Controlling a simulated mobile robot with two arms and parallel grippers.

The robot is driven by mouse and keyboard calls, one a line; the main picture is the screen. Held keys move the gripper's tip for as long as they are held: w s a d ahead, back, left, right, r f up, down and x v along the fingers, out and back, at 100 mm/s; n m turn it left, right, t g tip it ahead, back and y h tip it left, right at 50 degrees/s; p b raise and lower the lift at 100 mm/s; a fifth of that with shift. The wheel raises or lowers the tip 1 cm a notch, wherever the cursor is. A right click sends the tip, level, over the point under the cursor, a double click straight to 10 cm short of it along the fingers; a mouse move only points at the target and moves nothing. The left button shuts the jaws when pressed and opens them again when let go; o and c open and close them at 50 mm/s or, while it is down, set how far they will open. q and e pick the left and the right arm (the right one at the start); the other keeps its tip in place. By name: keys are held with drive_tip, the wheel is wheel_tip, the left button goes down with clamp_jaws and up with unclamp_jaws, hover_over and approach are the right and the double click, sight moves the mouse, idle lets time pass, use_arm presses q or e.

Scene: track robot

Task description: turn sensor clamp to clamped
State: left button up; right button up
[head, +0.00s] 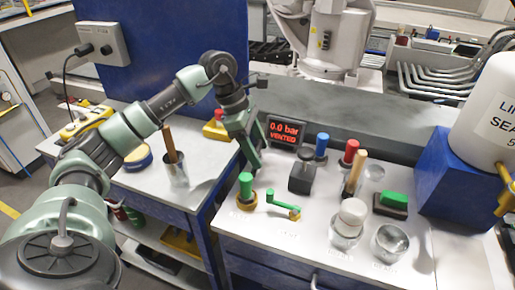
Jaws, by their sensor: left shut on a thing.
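My left gripper (255,162) reaches down from the upper left onto the near worktable. Its fingers are shut at a short upright green handle (245,183), which stands on a yellow round base. The exact grip is hard to see. Just right of it is a small green lever (283,206) with a yellow end, lying low over the tabletop. The labels on the table are too small to read, so I cannot tell which of these is the sensor clamp. My right gripper is not in view.
Behind stands a display (285,131) reading 0.0 bar VENTED. To the right are a black block (302,177), blue (321,147) and red (350,150) topped items, a glass beaker (389,243) and a green-topped block (392,202). A blue housing (450,185) bounds the right side.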

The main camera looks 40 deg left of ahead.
use_arm(q)
drive_tip(key=shift+r, duration=0.1)
drive_tip(key=o, duration=1.4)
drive_tip(key=v, duration=0.7)
drive_tip(key=shift+a+r, duration=0.25)
drive_tip(key=shift+r, duration=0.05)
